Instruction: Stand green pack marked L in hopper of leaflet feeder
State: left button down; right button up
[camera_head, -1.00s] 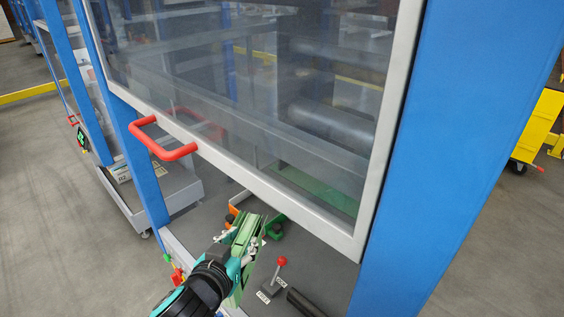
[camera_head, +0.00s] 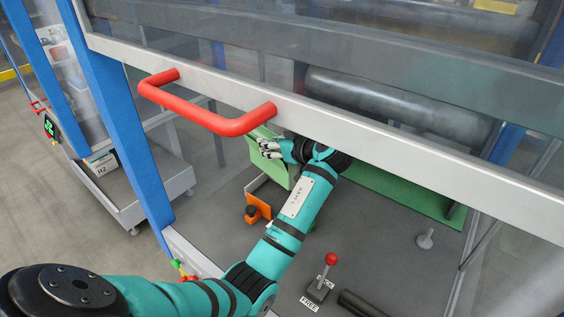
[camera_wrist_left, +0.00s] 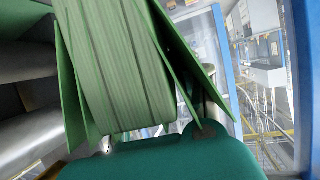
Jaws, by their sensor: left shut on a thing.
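My left gripper (camera_head: 268,150) reaches under the raised guard and is shut on the green pack (camera_head: 270,172). The pack is partly hidden by the fingers, the arm and the guard's edge. In the left wrist view the pack (camera_wrist_left: 115,70) is a thick stack of green sheets, with flat green pieces slanting out on both sides. No L mark is readable. I cannot tell which part is the feeder's hopper, or whether the pack touches it. My right gripper is not in view.
The guard's red handle (camera_head: 205,108) and grey frame (camera_head: 330,120) hang over my arm. A dark roller (camera_head: 400,97) lies behind the window. An orange block (camera_head: 258,208), a red-knobbed lever (camera_head: 330,262) and a green strip (camera_head: 400,192) are on the grey deck below.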

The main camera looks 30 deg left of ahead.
pick_arm(q)
jog(key=shift+w+d+f+n+g+b, duration=0.3)
jog(key=shift+d+f+n+g, duration=0.1)
jog(key=shift+g, duration=0.1)
jog(key=shift+w+d+f+n+g+b, duration=0.2)
jog(key=shift+d+f+n+g+b, duration=0.1)
jog(key=shift+d+f+n+g, duration=0.15)
jog(key=shift+d+n+g, duration=0.25)
jog(key=shift+g, duration=0.1)
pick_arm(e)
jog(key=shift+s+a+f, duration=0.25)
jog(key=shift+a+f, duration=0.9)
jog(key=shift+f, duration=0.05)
pick_arm(q)
notch_tip(320, 180, down, 8)
jog(key=b, duration=0.4)
jog(key=shift+r+b, duration=0.15)
jog(key=shift+b, duration=0.15)
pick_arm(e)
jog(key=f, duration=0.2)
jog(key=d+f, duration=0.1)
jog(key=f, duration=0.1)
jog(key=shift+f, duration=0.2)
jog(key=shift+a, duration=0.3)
pick_arm(q)
jog(key=shift+f+b, duration=0.5)
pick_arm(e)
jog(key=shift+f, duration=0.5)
